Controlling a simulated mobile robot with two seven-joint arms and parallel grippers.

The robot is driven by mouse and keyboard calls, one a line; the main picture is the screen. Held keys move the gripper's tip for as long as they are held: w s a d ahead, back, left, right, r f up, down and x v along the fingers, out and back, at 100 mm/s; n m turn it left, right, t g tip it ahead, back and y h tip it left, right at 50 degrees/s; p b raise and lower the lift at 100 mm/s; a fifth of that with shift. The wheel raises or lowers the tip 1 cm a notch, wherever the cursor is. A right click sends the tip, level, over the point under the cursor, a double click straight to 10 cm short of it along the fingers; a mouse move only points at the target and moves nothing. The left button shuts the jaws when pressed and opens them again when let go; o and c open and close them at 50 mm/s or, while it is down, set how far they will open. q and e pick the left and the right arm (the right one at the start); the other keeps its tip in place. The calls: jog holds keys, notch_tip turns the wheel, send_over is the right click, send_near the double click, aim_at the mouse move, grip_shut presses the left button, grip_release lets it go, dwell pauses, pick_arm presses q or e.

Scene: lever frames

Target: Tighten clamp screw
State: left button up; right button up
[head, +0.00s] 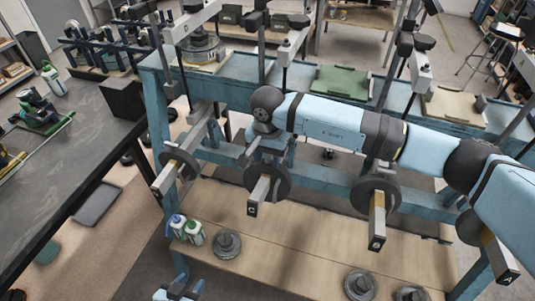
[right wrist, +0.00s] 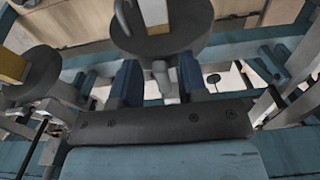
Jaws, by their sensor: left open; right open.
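Dark upright screws with black knobs (head: 299,22) stand on the blue frame (head: 222,78) in the head view; I cannot tell which one is the clamp screw. Lever bars lettered A, B (head: 377,228) and C (head: 258,196) jut out through dark round discs. My right gripper (head: 267,150) points down just behind the disc of bar C. In the right wrist view its dark blue fingers (right wrist: 160,80) are apart, with a pale metal part between them and a disc (right wrist: 162,35) beyond; contact is unclear. My left gripper (head: 179,288) is open at the bottom edge, apart from the frame.
A dark bench (head: 50,165) with tools stands at left. Bottles (head: 188,230) and round weights (head: 227,244) sit on the frame's wooden lower shelf (head: 285,245). A green pad (head: 341,82) lies on the frame's top. My right arm spans the frame from the right.

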jog(key=shift+c, duration=0.2)
grip_shut()
